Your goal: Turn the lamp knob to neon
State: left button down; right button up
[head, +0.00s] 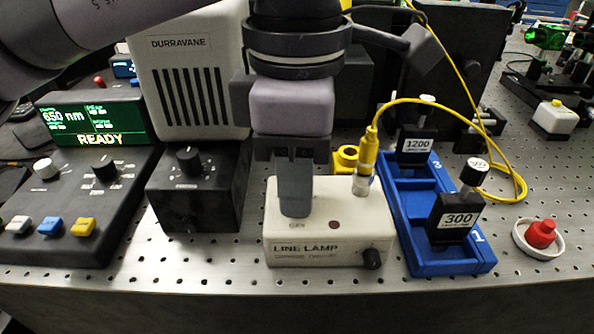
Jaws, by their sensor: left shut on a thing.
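The line lamp (347,211) is a cream box labelled LINE LAMP, standing on the perforated bench. My left gripper (295,212) points straight down over the left part of its top. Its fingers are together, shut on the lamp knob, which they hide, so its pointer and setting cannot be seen. A small label too small to read and a dark red dot lie just in front of the fingers. My right gripper is not in view.
A yellow cable (368,150) plugs into the lamp's top right. A blue rack (456,262) with 1200 and 300 gratings stands close on the right. A black knob box (190,205) and a console reading READY (100,140) are left. A red knob (541,234) sits far right.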

pick_arm(q)
jog(key=c, duration=1)
grip_release()
notch_tip(320, 180, up, 7)
jog(key=shift+r+p, duration=0.1)
jog(key=shift+p, duration=0.55)
